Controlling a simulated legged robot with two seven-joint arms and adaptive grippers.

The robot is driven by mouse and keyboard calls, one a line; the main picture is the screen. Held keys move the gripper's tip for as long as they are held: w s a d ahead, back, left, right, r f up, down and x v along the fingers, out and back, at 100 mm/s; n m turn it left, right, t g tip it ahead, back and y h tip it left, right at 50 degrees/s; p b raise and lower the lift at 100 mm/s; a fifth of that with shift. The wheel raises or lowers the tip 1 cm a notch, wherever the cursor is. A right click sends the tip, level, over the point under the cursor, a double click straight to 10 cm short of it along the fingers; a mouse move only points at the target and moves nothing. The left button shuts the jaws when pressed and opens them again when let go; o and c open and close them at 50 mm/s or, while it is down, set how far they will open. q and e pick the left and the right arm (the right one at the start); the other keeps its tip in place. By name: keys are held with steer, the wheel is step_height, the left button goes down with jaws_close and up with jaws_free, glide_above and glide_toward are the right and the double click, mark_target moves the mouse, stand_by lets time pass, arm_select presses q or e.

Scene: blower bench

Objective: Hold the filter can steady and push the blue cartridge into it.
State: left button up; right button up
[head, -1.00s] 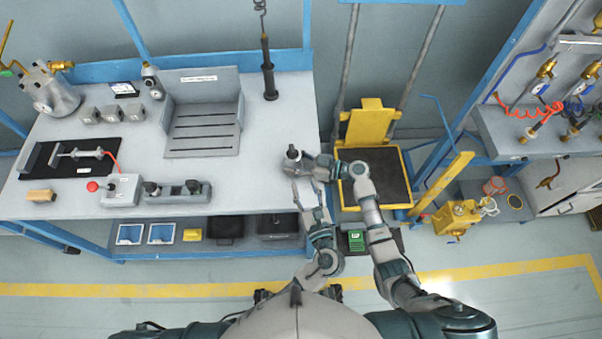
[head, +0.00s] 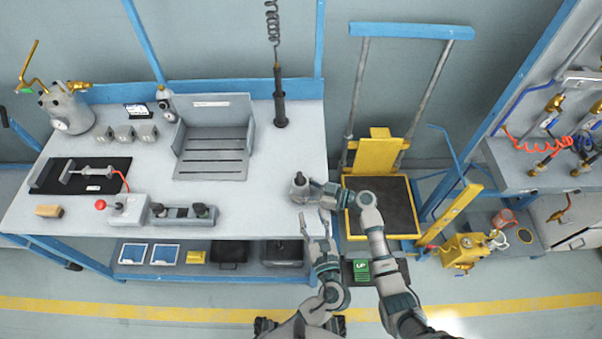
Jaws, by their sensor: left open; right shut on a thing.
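A small grey can-like thing (head: 299,189) with a dark top stands near the front right corner of the grey bench. It looks like the filter can. My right gripper (head: 309,190) is shut on it from the right side. My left gripper (head: 312,217) is open and empty just below the can in the picture, its fingers apart and clear of it. I cannot make out a blue cartridge; the dark piece at the can's top is too small to tell.
The grey bench (head: 270,150) is clear around the can. A slotted grey fixture (head: 212,155) and a switch block (head: 184,214) are to the left. A yellow cart (head: 376,155) stands right of the bench.

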steer(key=shift+s+d+f, duration=0.1)
steer(key=shift+s+f, duration=0.05)
steer(key=shift+f, duration=0.35)
steer(key=o, duration=0.9)
arm_select(q)
steer(key=shift+w+f, duration=0.1)
arm_select(e)
steer(key=shift+w+r, duration=0.1)
steer(key=shift+w, duration=0.1)
steer(key=shift+r, duration=0.1)
steer(key=shift+s+d, duration=0.1)
steer(key=shift+d, duration=0.2)
steer(key=v, duration=1.1)
steer(key=shift+d, duration=0.25)
